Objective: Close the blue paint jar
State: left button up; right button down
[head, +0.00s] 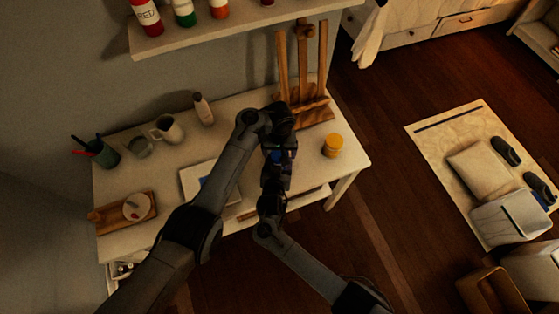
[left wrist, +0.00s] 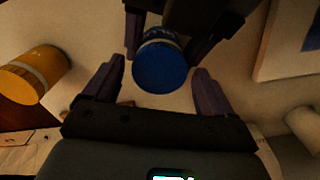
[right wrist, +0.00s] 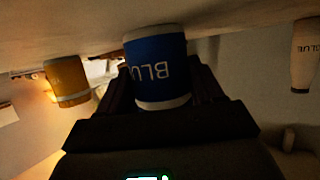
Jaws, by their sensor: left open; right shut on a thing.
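The blue paint jar (right wrist: 158,62), labelled BLUE, is between the fingers of my right gripper (right wrist: 163,90), which is shut on it. In the left wrist view the jar's round blue top (left wrist: 160,67) faces the camera; I cannot tell there whether it is a seated lid or paint. My left gripper (left wrist: 157,86) is open, its fingers either side of the top and apart from it. In the head view the left gripper (head: 281,138) is above the right gripper (head: 273,176), and the jar (head: 278,157) is mostly hidden between them.
A yellow jar (head: 333,146) stands on the white table (head: 235,112) to the right. A wooden easel (head: 304,115), a bottle (head: 204,110), a mug (head: 168,129) and a brush cup (head: 103,152) stand toward the back. A wooden tray (head: 112,218) lies at left.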

pick_arm(q)
jog(key=c, duration=1.1)
jog(key=m, duration=0.5)
jog(key=shift+m, duration=0.4)
jog(key=m, duration=1.1)
jog(key=shift+w, duration=0.1)
jog(key=m, duration=0.7)
jog(key=shift+f+m, duration=0.1)
jog(key=shift+m, duration=0.2)
jog(key=o, duration=1.2)
jog(key=shift+r, duration=2.3)
